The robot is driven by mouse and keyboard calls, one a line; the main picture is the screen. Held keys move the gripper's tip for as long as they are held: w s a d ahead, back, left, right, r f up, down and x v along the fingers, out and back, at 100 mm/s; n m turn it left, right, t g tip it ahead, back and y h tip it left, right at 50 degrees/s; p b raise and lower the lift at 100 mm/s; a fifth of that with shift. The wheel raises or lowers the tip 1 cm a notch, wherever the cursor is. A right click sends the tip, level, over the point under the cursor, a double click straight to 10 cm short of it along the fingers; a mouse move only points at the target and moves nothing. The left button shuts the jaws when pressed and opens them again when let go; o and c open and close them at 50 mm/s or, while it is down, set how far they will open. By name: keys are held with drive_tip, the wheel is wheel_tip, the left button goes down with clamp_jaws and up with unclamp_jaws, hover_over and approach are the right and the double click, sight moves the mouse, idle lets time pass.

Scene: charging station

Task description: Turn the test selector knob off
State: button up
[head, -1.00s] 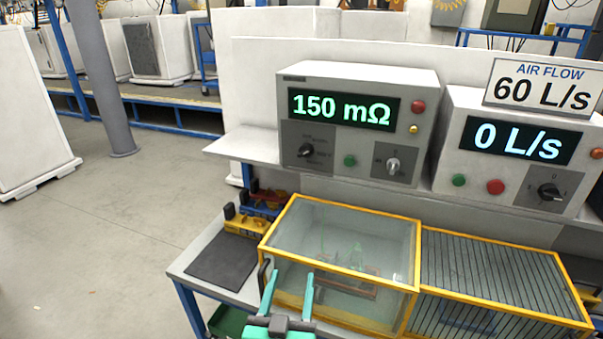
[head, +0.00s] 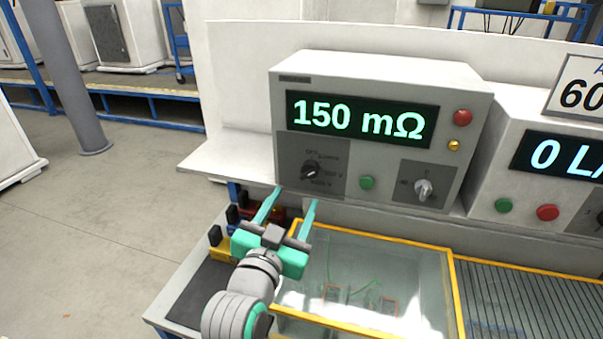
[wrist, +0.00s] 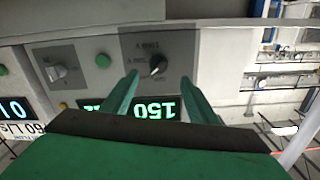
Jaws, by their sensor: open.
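The test selector knob is a small black knob (head: 310,170) on a dark grey panel, low on the left of the white tester (head: 375,75) reading 150 mΩ. Small labels around it are too blurred to read fully; the top left one looks like OFF. In the wrist view, which is upside down, the knob (wrist: 157,66) lies between and just past my fingertips. My teal gripper (head: 296,197) is open and empty, its fingertips just below and in front of the knob panel. I see no contact with the knob.
A green button (head: 367,182) and a silver knob (head: 424,189) are to the right on the same tester. A yellow-framed glass box (head: 440,250) stands below. A second unit, reading 0 L/s, has green (head: 504,205) and red (head: 548,212) buttons.

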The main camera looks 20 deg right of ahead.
sight(307, 177)
drive_tip(key=x, duration=0.9)
drive_tip(key=shift+s+d, duration=0.15)
drive_tip(key=shift+d, duration=0.1)
drive_tip(key=shift+w+d, duration=0.1)
drive_tip(key=shift+w, duration=0.2)
drive_tip(key=shift+w, duration=0.1)
drive_tip(key=c, duration=1)
drive_tip(key=shift+c, duration=0.2)
